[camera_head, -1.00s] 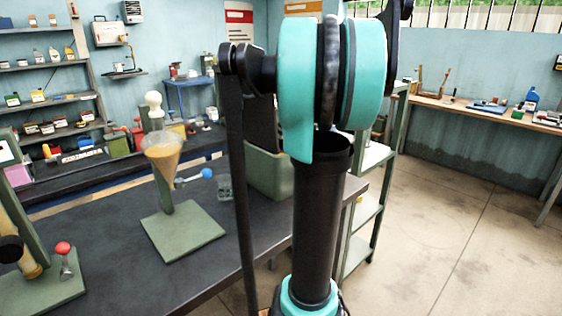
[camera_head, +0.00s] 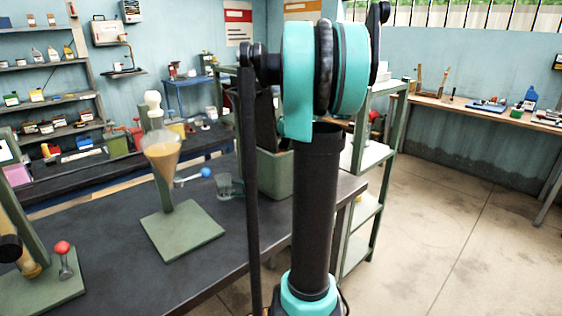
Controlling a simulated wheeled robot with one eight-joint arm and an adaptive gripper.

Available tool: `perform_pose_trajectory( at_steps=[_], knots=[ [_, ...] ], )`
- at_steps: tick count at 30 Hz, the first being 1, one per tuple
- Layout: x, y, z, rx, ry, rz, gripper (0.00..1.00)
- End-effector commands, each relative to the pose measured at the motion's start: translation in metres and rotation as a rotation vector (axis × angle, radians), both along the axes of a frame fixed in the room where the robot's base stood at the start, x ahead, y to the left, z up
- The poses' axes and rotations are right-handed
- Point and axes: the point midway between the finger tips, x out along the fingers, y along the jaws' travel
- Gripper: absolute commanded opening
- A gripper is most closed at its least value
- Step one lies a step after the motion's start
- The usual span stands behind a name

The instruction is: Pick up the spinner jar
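No thing in view is clearly marked as the spinner jar. A small clear, greyish vessel (camera_head: 229,186) stands on the dark bench (camera_head: 110,262), between the funnel stand and the green bin; I cannot tell whether it is the jar. A conical glass funnel (camera_head: 161,152) with amber liquid and a white stopper is held on a green stand (camera_head: 182,231). My arm, with teal and black joints, rises in the middle of the view and hides part of the bench behind it. My gripper is not visible.
A green bin (camera_head: 275,175) stands at the bench's right end, partly behind my arm. A blue-knobbed valve (camera_head: 206,173) juts from the funnel. Another green stand (camera_head: 40,295) with a red-knobbed valve (camera_head: 62,248) is at lower left. Open floor (camera_head: 470,220) lies at right.

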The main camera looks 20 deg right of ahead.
Motion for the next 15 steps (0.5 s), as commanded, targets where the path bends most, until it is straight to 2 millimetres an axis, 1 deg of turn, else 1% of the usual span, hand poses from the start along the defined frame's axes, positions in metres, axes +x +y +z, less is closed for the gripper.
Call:
perform_pose_trajectory(
  at_steps=[5,6,15],
  knots=[
    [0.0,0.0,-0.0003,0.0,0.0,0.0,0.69],
    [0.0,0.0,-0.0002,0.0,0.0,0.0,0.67],
    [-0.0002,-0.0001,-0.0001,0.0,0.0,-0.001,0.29]
  ],
)
